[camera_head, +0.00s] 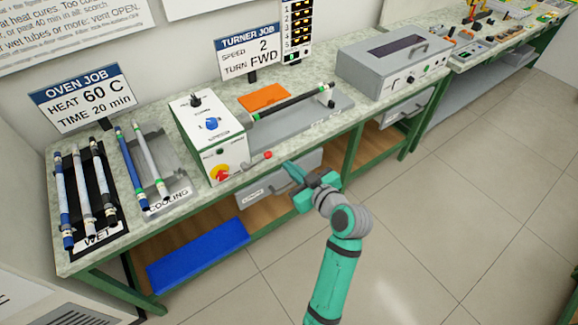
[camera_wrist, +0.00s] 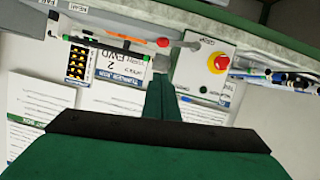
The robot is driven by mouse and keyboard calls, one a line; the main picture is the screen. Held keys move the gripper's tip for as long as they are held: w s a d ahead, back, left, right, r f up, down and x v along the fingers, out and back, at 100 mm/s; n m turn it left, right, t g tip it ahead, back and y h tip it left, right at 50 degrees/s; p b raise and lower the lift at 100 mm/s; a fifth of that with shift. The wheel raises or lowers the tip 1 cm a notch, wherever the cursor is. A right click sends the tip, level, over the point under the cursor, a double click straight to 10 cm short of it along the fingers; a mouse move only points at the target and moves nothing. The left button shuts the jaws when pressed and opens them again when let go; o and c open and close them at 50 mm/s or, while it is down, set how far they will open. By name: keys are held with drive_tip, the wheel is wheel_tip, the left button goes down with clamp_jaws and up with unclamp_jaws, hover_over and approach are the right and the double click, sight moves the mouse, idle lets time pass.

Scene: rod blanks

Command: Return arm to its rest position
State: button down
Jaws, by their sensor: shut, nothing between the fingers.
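My teal arm (camera_head: 335,270) reaches up from the bottom of the head view. My gripper (camera_head: 290,183) is at its end, in front of the bench's front edge, near the turner box's red-knobbed lever. It looks shut and holds nothing. In the wrist view my gripper (camera_wrist: 162,68) points toward the turner, with its fingers together in the middle. The turner box (camera_head: 208,135) is white with a blue knob and a red button. A dark rod (camera_head: 290,102) with green bands lies along the turner. I see no contact between the gripper and the bench.
The bench (camera_head: 75,250) carries a WET rack (camera_head: 100,222) with several rods and a COOLING tray (camera_head: 160,190) with rods. A grey oven (camera_head: 395,60) stands further right. A blue mat (camera_head: 198,255) lies on the lower shelf. The tiled floor (camera_head: 460,200) at right is clear.

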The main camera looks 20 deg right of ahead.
drive_tip(key=shift+w+a, duration=0.1)
drive_tip(key=s+a+f+m+h, duration=0.2)
drive_tip(key=s+a+f, duration=0.3)
drive_tip(key=s+f, duration=0.3)
drive_tip(key=s+a+f+m+h, duration=0.2)
drive_tip(key=s+a+f, duration=0.4)
drive_tip(key=s+f, duration=0.2)
drive_tip(key=s+a+r, duration=0.2)
drive_tip(key=s+a, duration=0.1)
drive_tip(key=s, duration=0.4)
drive_tip(key=s+a+r+y, duration=0.1)
drive_tip(key=s+a+r, duration=0.2)
drive_tip(key=s, duration=0.4)
drive_tip(key=s+a+r+t, duration=0.1)
drive_tip(key=s+a+r, duration=0.1)
drive_tip(key=s+a, duration=0.3)
drive_tip(key=shift+s+r+n+y, duration=0.15)
drive_tip(key=shift+s+n+y, duration=0.25)
drive_tip(key=shift+s, duration=0.55)
drive_tip(key=shift+w+d, duration=0.1)
